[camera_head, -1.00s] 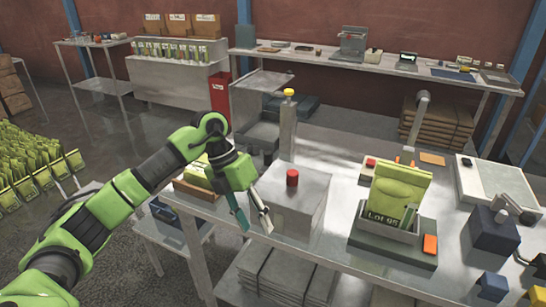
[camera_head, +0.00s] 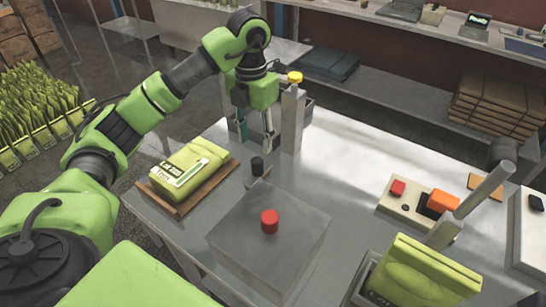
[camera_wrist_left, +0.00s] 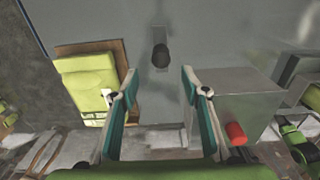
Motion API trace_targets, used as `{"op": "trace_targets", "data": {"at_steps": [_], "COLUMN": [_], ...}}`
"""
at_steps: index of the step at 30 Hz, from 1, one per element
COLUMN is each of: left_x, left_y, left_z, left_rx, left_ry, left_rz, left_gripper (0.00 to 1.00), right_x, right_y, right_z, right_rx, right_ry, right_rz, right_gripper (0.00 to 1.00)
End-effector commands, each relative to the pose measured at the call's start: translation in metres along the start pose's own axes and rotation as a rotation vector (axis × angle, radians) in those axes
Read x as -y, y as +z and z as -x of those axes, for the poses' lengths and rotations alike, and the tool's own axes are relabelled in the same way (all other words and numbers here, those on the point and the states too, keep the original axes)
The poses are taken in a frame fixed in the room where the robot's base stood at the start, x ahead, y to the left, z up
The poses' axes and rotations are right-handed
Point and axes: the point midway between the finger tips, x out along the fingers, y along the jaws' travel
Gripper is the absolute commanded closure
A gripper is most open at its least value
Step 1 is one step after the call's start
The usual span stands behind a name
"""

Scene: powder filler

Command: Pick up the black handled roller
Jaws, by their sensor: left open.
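The black-handled roller (camera_head: 257,167) stands on the grey table, between the green packet and the metal box; its black handle points up and a grey part shows below it. In the wrist view the roller (camera_wrist_left: 160,54) lies ahead, in line with the gap between my fingers. My left gripper (camera_head: 255,128) is open and empty, with its fingers pointing down, above and behind the roller in the head view. Its two spread fingers also show in the wrist view (camera_wrist_left: 158,85), apart from the roller. My right gripper is not in view.
A green packet (camera_head: 190,160) lies on a wooden tray to the left. A metal box (camera_head: 265,240) with a red button stands in front. A yellow-topped post (camera_head: 292,120) rises close to the right of my gripper. Bare table (camera_head: 345,165) lies to the right.

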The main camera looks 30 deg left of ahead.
Motion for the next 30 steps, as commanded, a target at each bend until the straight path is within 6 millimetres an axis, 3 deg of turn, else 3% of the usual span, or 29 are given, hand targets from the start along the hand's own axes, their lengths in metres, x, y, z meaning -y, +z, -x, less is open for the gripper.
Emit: {"op": "trace_targets", "data": {"at_steps": [5,9,12,24,30], "left_x": [0.001,0.000,0.000,0.001,0.002], "left_y": [-0.001,-0.002,-0.002,0.002,0.004], "left_z": [-0.016,-0.040,-0.059,-0.098,-0.128], "left_rx": [-0.004,-0.008,-0.006,-0.005,-0.003], "left_ry": [-0.001,0.000,0.000,-0.001,-0.001], "left_rz": [-0.001,0.000,0.000,0.000,0.000], "left_gripper": [0.58,0.58,0.58,0.58,0.58], "right_x": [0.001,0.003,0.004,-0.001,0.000], "right_y": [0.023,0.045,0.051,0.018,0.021], "right_z": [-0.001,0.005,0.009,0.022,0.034], "right_rx": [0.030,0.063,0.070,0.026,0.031], "right_ry": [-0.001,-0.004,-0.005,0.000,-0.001], "right_rz": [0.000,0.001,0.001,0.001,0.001], "right_gripper": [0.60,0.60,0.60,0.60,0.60]}}
